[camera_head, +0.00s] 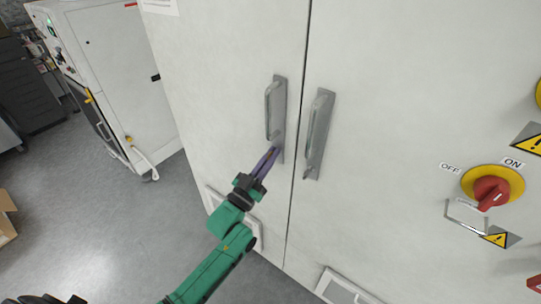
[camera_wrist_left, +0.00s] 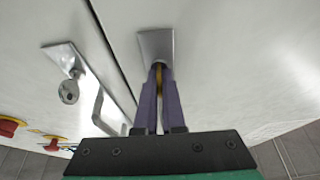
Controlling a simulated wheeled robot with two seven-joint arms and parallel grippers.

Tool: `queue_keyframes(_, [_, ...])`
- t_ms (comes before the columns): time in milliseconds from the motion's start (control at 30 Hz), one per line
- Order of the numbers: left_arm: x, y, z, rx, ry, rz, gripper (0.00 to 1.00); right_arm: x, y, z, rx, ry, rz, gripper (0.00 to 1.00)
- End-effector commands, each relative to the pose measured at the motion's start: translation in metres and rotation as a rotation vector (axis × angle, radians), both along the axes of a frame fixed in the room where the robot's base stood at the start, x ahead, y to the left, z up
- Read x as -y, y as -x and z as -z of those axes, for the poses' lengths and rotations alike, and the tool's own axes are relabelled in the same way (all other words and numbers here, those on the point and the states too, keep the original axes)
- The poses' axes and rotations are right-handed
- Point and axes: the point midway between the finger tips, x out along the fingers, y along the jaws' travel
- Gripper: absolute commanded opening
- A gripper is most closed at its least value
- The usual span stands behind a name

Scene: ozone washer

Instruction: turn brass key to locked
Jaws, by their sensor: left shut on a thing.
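The brass key (camera_wrist_left: 160,78) shows as a thin gold strip between the purple fingers in the left wrist view. It is at the lower end of the left door's grey handle plate (camera_head: 279,95), and the plate's end also shows in the left wrist view (camera_wrist_left: 154,44). My left gripper (camera_head: 272,152) is shut on the key, its fingers close to the plate. The fingers hide most of the key, and I cannot tell its turn angle. In the head view the key is hidden. My right gripper is not in view.
A red rotary switch (camera_head: 491,191) is on the right. A white machine (camera_head: 120,80) stands at left; grey floor (camera_head: 100,220) is open.

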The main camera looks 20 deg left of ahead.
Motion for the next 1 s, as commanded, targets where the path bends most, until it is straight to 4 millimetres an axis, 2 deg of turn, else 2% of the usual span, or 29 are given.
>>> queue_keyframes(500, [-0.0001, -0.0002, -0.0005, -0.008, 0.019, 0.0, 0.0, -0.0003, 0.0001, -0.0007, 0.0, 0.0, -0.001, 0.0])
queue_keyframes(533, [-0.0001, -0.0002, -0.0005, -0.006, 0.019, 0.0, 0.18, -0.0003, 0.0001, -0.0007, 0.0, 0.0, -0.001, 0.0])
queue_keyframes(567, [-0.0001, -0.0002, -0.0005, -0.006, 0.019, 0.0, 0.29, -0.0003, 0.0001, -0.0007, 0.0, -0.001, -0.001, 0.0])
queue_keyframes(600, [0.0, -0.0002, -0.0005, -0.006, 0.019, 0.0, 0.36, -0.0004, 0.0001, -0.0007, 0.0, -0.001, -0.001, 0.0])
queue_keyframes(1000, [-0.0026, 0.0059, 0.0044, -0.008, 0.017, -0.001, 0.36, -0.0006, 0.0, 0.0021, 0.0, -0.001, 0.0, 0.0])
